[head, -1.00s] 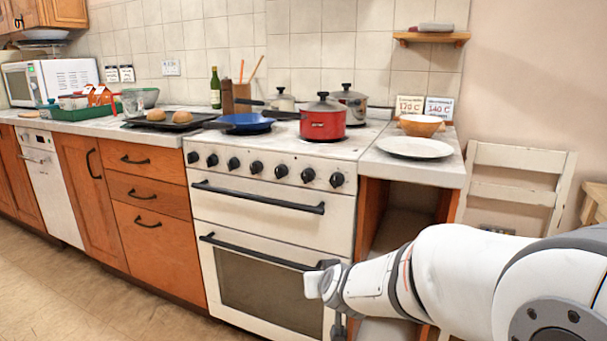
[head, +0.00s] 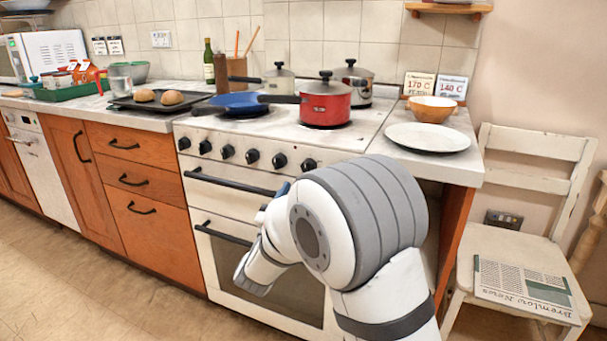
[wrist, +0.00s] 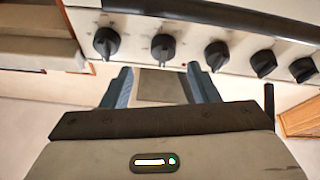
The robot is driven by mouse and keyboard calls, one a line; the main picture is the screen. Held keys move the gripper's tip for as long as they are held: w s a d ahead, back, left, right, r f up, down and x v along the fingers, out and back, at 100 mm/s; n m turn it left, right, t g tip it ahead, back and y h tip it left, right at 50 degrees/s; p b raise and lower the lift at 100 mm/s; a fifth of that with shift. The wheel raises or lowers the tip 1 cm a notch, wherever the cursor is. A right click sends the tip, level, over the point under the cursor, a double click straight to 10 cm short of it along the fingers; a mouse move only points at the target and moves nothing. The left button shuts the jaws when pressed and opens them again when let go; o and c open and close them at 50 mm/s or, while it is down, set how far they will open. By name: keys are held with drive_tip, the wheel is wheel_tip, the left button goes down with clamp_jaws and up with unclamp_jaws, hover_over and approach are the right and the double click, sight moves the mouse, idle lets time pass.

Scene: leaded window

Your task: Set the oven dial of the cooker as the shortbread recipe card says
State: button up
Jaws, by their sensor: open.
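The white cooker (head: 232,222) has a row of several black dials (head: 252,156) along its front. I cannot tell which is the oven dial. Two recipe cards stand at the back right, one reading 170 C (head: 418,84) and one reading 140 C (head: 453,88); their titles are unreadable.
On the hob are a red pan (head: 325,104) and a blue frying pan (head: 232,105). A white plate (head: 428,137) lies on the right worktop. A chair (head: 510,245) holding a newspaper stands right.

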sight(308, 168)
drive_tip(key=x, duration=0.3)
drive_tip(key=b+x, duration=0.1)
drive_tip(key=x, duration=0.1)
drive_tip(key=shift+w+a+r, duration=0.1)
drive_tip(key=shift+w+r, duration=0.1)
drive_tip(key=shift+w, duration=0.15)
drive_tip(key=shift+c, duration=0.3)
drive_tip(key=c, duration=0.9)
drive_tip(key=shift+d, duration=0.25)
drive_tip(key=shift+a, duration=0.15)
